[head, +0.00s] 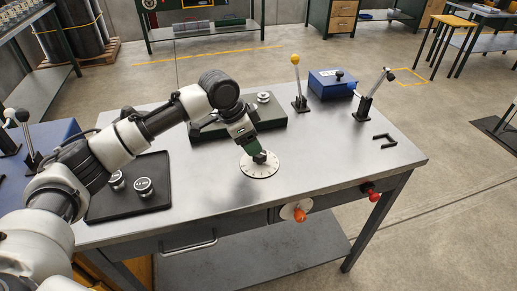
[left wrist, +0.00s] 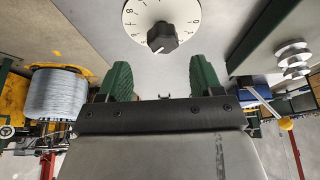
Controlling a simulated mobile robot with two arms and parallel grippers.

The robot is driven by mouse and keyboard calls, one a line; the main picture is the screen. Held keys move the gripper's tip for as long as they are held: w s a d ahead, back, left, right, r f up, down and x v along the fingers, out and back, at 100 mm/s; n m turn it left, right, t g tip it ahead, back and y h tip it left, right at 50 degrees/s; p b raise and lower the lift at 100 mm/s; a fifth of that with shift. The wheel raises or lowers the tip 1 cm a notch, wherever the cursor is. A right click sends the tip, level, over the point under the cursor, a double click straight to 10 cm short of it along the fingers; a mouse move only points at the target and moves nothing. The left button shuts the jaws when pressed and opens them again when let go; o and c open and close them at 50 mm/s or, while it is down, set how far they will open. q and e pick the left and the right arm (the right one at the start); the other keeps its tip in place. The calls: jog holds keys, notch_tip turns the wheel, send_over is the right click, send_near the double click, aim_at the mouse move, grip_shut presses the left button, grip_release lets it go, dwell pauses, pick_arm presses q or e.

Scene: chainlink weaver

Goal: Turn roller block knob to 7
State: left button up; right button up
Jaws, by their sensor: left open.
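A round white dial (head: 260,170) with black numbers lies on the metal table top. A black knob (head: 260,157) stands at its centre. In the left wrist view the knob (left wrist: 162,38) sits on the white dial (left wrist: 185,12), slightly beyond my fingertips and roughly centred between them. A pale mark shows on the knob's lower edge; the number it points at cannot be read. My left gripper (head: 252,149) is over the dial, tilted down toward the knob. Its two green fingers (left wrist: 161,65) are open and spread apart, with nothing between them. My right gripper is not in view.
A green block (head: 270,112) stands just behind the dial. A black tray (head: 115,205) with metal weights lies left. Levers (head: 298,85), a blue box (head: 330,84) and a black handle (head: 385,141) stand right. Orange (head: 300,215) and red (head: 372,192) knobs protrude from the front edge.

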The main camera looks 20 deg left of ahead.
aim_at(259, 157)
pick_arm(q)
jog(key=x, duration=0.3)
jog(key=shift+w+f, duration=0.3)
jog(key=shift+x, duration=1.05)
jog(key=shift+d+f, duration=0.1)
jog(key=shift+c, duration=0.6)
jog(key=c, duration=0.5)
jog(key=shift+c, duration=1.3)
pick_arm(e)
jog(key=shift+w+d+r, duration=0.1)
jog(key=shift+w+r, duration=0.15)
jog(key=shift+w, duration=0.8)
